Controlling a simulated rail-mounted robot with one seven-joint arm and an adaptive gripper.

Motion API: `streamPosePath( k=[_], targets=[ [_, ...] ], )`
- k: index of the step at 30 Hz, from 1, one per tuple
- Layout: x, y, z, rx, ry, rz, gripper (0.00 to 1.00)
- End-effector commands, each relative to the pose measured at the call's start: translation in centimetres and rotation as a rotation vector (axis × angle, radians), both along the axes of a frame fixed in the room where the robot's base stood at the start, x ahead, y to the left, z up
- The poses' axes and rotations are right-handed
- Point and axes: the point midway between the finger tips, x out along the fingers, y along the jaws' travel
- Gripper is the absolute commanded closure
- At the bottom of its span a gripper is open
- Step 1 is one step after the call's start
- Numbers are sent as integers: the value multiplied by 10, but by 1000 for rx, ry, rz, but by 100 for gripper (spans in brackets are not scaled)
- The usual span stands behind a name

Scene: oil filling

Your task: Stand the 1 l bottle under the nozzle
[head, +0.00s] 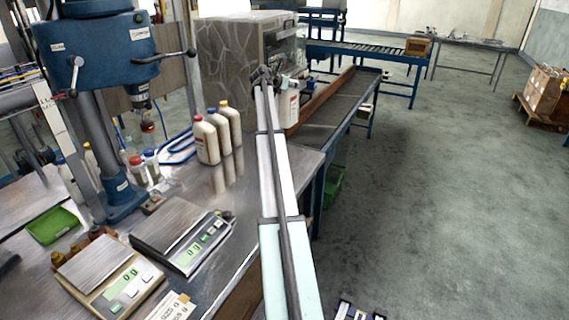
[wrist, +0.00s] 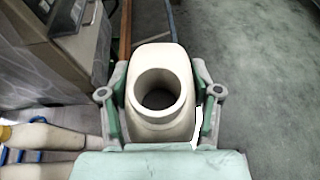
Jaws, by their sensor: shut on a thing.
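A cream bottle with an open, uncapped neck (wrist: 158,92) is between the two fingers of my gripper (wrist: 160,100) in the wrist view. In the head view the bottle (head: 290,110) is pale with a red label and partly hidden behind my arm. My gripper (head: 268,80) is shut on it. The bottle looks upright, in front of the grey box-shaped machine (head: 226,58). I cannot tell whether its base touches anything. I cannot make out a nozzle clearly at the machine, and the wrist view shows none above the bottle's mouth.
Several things stand on the metal table (head: 262,190): three capped bottles (head: 207,142), a blue drill press (head: 88,50) and two scales (head: 183,238).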

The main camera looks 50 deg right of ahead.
Motion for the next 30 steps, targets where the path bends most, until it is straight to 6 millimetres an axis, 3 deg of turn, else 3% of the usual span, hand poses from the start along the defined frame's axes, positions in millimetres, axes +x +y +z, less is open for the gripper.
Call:
streamPosePath(
  k=[10, 14, 30],
  targets=[
    [-2, -2, -1, 0, 0, -2, 79],
    [-2, -1, -10, 1, 1, -2, 79],
    [-2, -1, -130, 2, 2, -1, 79]
  ],
)
